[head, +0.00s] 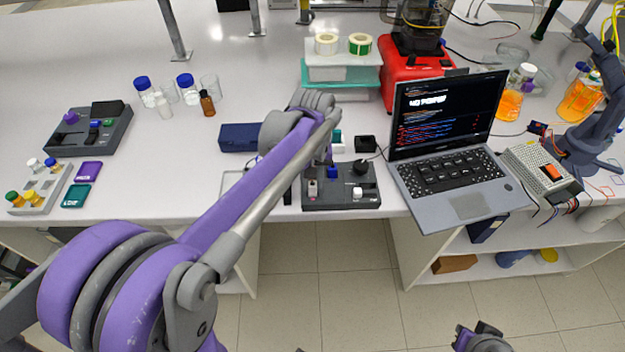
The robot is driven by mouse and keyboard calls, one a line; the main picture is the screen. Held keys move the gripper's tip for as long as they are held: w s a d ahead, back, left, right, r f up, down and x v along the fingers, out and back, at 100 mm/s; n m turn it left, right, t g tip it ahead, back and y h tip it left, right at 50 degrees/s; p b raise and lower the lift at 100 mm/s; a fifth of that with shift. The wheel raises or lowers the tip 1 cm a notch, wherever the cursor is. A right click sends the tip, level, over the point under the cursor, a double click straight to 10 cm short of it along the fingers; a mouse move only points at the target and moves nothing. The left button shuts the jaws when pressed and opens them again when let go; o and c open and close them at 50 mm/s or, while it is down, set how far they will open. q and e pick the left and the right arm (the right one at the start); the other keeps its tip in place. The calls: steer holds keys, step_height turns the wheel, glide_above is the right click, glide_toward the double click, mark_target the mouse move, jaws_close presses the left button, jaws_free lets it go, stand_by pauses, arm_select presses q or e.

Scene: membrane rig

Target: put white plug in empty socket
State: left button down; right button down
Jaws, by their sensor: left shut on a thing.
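My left arm reaches across the bench to the grey control box (367,203) at the front edge. My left gripper (327,163) is over the box's back left part, mostly hidden by my own arm. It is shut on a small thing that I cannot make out. A blue piece (332,173) shows just below the gripper, and a white piece (357,193) is on the box's front right. My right gripper (480,338) is low at the bottom edge, away from the bench.
A laptop (455,185) is close to the right of the control box, with a power supply (541,172) beyond it. A dark blue case (240,137) lies behind my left arm. Another grey box (90,138) is far left. Bench between is largely clear.

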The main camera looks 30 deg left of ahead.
arm_select(q)
steer(key=shift+f, duration=0.2)
stand_by(0.3)
steer(key=c, duration=0.6)
jaws_free()
step_height(320, 180, up, 11)
steer(key=shift+f, duration=0.1)
steer(key=shift+s, duration=0.1)
steer(key=s+d+f+m+t, duration=0.2)
steer(key=s+f, duration=0.2)
steer(key=s, duration=0.1)
steer(key=s+d+f+m+t, duration=0.1)
steer(key=s+d+f+m, duration=0.1)
steer(key=s+f, duration=0.3)
steer(key=s+d+f+m+t, duration=0.2)
steer(key=s+f, duration=0.2)
steer(key=shift+s+d+f+t, duration=0.25)
steer(key=shift+s+d+t, duration=0.05)
steer(key=shift+s+d, duration=0.1)
